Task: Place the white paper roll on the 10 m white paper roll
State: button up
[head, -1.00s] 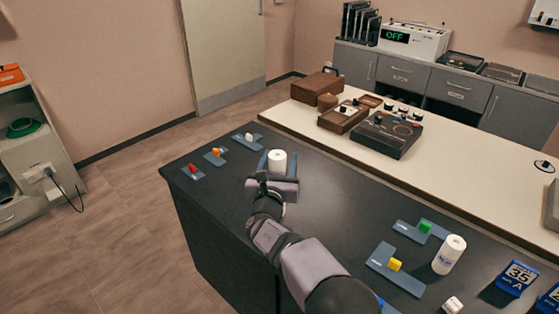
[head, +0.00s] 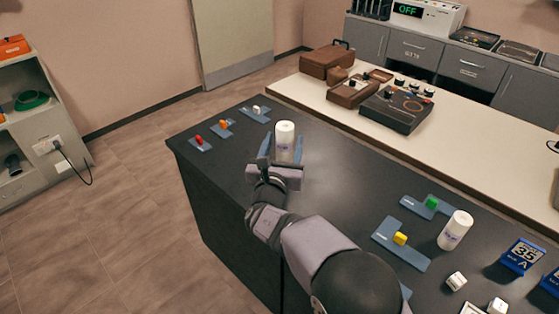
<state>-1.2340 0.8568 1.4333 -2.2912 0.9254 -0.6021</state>
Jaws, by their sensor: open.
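A white paper roll (head: 285,132) stands upright on the dark table near its far left end. My gripper (head: 281,146) is open, with one blue finger to the left of this roll and one to the right. Whether the fingers touch it cannot be told. The gripper body hides the foot of the roll. A second white paper roll (head: 455,230) with dark print low on its side stands upright at the right of the table, apart from my arm. The print is too small to read, so I cannot tell which roll is the 10 m one.
Blue-grey plates with red (head: 198,139), orange (head: 224,123) and white (head: 257,109) pieces lie at the left end. Green (head: 432,202) and yellow (head: 400,239) pieces sit beside the right roll. A blue box (head: 523,256) stands further right. The table's middle is clear.

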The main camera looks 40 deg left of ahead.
aim_at(284, 145)
jog(key=shift+b+v, duration=0.6)
jog(key=shift+v, duration=2.55)
